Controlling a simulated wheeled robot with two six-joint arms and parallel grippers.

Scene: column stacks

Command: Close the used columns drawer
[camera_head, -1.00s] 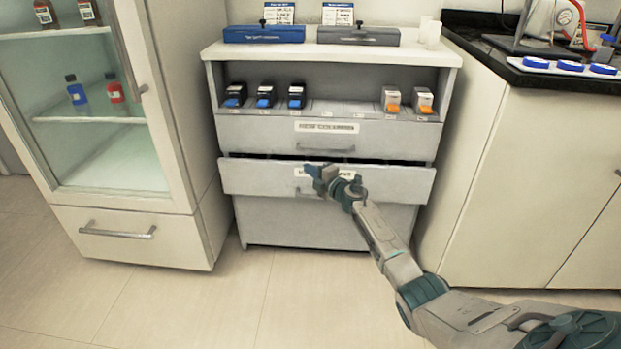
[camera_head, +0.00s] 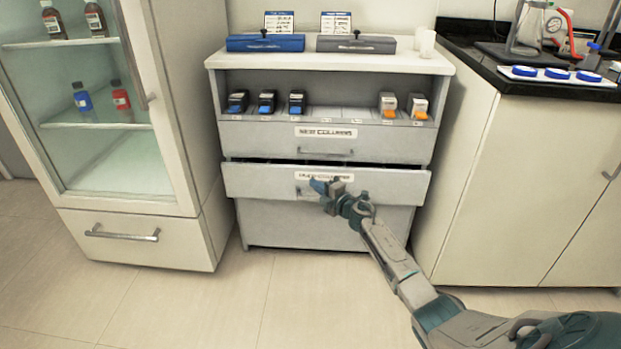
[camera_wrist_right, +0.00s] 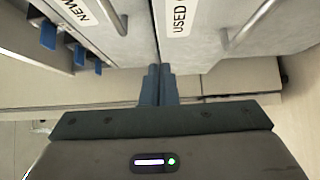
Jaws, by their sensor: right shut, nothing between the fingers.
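The used columns drawer (camera_head: 255,184) is the lower labelled drawer of the grey cabinet in the head view. It stands slightly out, with a dark gap along its top edge. Its label and bar handle are partly behind my right gripper (camera_head: 320,185), which is at the middle of the drawer front. The right wrist view also shows the drawer front (camera_wrist_right: 207,48) with part of its label, and my shut, empty fingers (camera_wrist_right: 160,72) near its top edge. Whether they touch it I cannot tell. My left gripper is not in view.
The new columns drawer (camera_head: 260,141) above looks shut. Column boxes (camera_head: 298,102) stand on the open shelf over it. A glass-door fridge (camera_head: 130,238) stands left and a white bench cabinet (camera_head: 520,190) right. The floor in front is clear on the left.

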